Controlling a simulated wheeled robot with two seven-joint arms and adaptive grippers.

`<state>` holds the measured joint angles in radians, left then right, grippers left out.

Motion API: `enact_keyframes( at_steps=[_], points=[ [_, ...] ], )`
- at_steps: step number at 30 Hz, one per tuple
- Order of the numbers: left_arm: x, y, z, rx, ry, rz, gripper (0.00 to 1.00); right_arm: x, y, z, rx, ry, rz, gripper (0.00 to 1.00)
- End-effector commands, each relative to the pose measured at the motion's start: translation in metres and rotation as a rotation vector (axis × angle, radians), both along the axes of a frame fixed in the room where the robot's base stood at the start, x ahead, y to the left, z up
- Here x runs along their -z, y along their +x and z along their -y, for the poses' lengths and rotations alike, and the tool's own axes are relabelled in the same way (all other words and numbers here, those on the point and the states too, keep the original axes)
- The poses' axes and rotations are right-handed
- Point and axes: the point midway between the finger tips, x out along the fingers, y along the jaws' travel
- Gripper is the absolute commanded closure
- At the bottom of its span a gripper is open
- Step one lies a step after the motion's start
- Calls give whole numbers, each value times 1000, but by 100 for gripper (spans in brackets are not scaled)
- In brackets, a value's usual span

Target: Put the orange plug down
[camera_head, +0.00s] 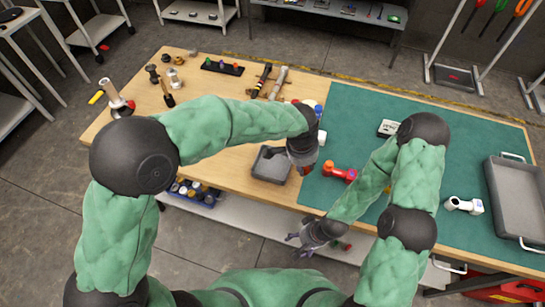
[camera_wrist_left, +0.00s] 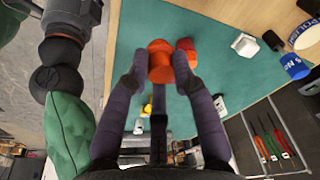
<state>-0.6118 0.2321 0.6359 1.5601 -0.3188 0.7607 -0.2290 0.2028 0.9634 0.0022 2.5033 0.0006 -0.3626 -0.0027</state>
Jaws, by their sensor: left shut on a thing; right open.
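The orange plug (camera_wrist_left: 160,65) shows between the fingertips of my left gripper (camera_wrist_left: 162,78) in the left wrist view. The gripper is shut on it, over the green mat. A second red-orange piece (camera_wrist_left: 186,48) shows beside it near one fingertip. In the head view, my left gripper (camera_head: 303,157) is by the left edge of the mat; its fingers are largely hidden. An orange-red piece (camera_head: 341,173) shows just right of it; I cannot tell how much is the held plug. My right gripper (camera_head: 318,234) is open and empty off the table's front edge.
The green mat (camera_head: 450,152) covers the right of the wooden table. A grey tray (camera_head: 514,190) is at its right, with a white fitting (camera_head: 462,205) left of it. A small dark grey tray (camera_head: 270,165) sits left of the mat. A white block (camera_head: 388,128) lies farther back.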

Motion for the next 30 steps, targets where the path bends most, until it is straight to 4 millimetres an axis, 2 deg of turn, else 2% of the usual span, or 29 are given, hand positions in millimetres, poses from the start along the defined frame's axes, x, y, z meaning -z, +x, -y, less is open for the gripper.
enact_keyframes(
  at_steps=[5,14,18,24,30],
  points=[
    [12,17,-16,1,0,-2,100,4,-1,0,-1,0,-2,23],
    [41,63,-62,-1,0,-2,100,11,0,0,0,0,-1,23],
    [66,76,-75,3,1,-3,100,16,0,0,0,0,-1,23],
    [86,90,-88,3,0,0,100,20,0,0,0,0,-1,23],
    [94,95,-93,4,0,0,100,21,0,0,0,0,-1,23]
  ],
)
